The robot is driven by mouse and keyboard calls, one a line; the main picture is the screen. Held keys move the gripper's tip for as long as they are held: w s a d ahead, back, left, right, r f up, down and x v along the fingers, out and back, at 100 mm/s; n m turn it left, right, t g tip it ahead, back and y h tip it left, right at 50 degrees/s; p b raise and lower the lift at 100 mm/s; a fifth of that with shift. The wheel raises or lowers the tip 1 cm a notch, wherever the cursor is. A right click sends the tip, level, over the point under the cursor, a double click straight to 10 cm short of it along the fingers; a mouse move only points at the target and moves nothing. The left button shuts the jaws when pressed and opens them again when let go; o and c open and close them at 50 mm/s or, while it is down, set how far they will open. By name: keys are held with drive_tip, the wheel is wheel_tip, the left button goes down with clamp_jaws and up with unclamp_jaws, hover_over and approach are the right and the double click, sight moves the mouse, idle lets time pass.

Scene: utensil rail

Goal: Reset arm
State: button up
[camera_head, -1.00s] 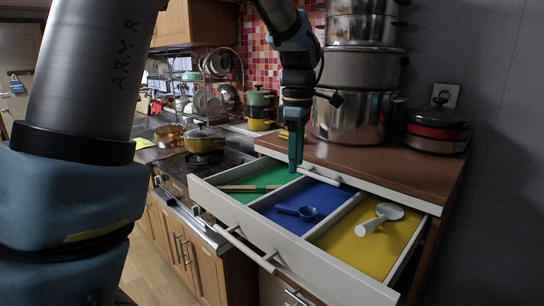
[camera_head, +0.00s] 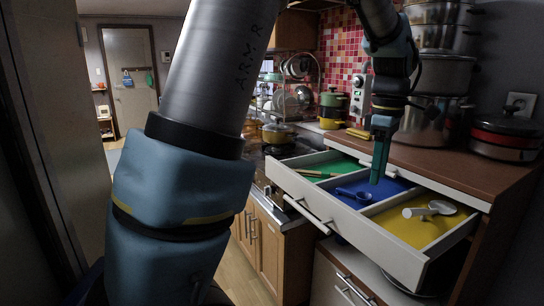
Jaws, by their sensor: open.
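My gripper (camera_head: 379,172) hangs pointing down above the open drawer, over the back of its blue compartment (camera_head: 378,190). It is seen nearly edge-on, so the gap between the fingers is hard to see, and nothing shows in it. A blue scoop-like utensil (camera_head: 362,196) lies in the blue compartment, left of and below the fingertips in the picture. Thin wooden sticks (camera_head: 318,173) lie in the green compartment (camera_head: 345,163). A whitish utensil with a round head (camera_head: 441,207) lies in the yellow compartment (camera_head: 420,232).
The white drawer (camera_head: 345,222) sticks out below the brown countertop (camera_head: 440,164). Steel pots (camera_head: 430,122) and a red-black pot (camera_head: 507,137) stand on the counter. A stove with a yellow pot (camera_head: 278,133) is to the left. Open floor leads to a door (camera_head: 130,75) at far left.

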drive_tip(key=s+a+f+m, duration=0.1)
drive_tip(key=a+f+m, duration=0.2)
drive_tip(key=a, duration=0.7)
drive_tip(key=s+a+f+m+t, duration=0.1)
drive_tip(key=a+f+m, duration=0.3)
drive_tip(key=a, duration=0.6)
drive_tip(key=s+a+f+m, duration=0.2)
drive_tip(key=a+f+m, duration=0.2)
drive_tip(key=a, duration=0.6)
drive_tip(key=shift+s+f+m+t, duration=0.15)
drive_tip(key=shift+s+m+t, duration=0.15)
drive_tip(key=shift+s, duration=0.1)
